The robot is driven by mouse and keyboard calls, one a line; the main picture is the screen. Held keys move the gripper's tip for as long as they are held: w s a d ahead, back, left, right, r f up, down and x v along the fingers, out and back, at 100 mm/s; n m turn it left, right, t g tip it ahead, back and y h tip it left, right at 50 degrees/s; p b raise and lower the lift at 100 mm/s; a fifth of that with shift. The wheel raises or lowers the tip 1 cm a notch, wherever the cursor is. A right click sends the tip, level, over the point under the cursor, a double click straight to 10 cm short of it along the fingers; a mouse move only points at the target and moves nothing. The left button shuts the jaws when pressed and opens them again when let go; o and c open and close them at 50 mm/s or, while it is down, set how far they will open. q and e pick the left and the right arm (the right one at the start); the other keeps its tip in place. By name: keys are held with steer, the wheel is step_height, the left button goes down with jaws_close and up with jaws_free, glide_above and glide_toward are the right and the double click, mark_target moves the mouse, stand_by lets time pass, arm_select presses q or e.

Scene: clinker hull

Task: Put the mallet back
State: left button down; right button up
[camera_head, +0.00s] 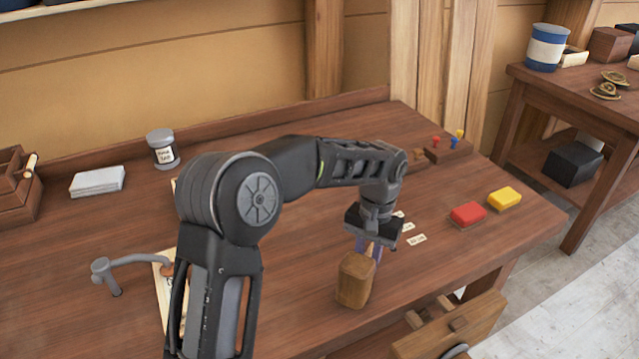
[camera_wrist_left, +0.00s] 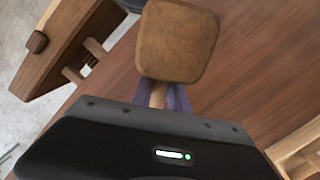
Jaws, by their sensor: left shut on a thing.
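The mallet (camera_head: 356,283) has a blocky brown wooden head and a paler handle. My left gripper (camera_head: 369,247) is shut on the handle just behind the head, above the front part of the workbench (camera_head: 300,318). The head points toward the bench's front edge; I cannot tell whether it touches the top. In the left wrist view the mallet head (camera_wrist_left: 178,42) is just beyond the purple fingers (camera_wrist_left: 163,97), with a short piece of handle between them. The rest of the handle is hidden by the gripper. My right gripper is not in view.
A wooden vise (camera_head: 455,330) sticks out at the front edge. A grey hooked metal tool (camera_head: 135,261), a jar (camera_head: 162,149) and a pale stack (camera_head: 97,181) are left.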

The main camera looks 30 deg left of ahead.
arm_select(q)
steer(key=shift+s+a+r, duration=0.1)
steer(key=shift+w+a+r+m, duration=0.15)
steer(key=shift+w+a+m, duration=0.15)
steer(key=shift+m, duration=0.2)
steer(key=w+a+r+m+t+p, duration=0.1)
steer(key=a+r+m+p, duration=0.1)
steer(key=a+m, duration=0.9)
steer(key=w+a+r+m+p, duration=0.2)
steer(key=a+r+m, duration=0.3)
steer(key=a+m, duration=0.6)
steer(key=shift+w+a+m+t, duration=0.15)
steer(key=shift+a+m+t, duration=0.2)
steer(key=shift+m, duration=0.65)
steer(key=shift+d+f, duration=0.1)
steer(key=shift+f+b, duration=1.8)
steer(key=shift+f, duration=2.1)
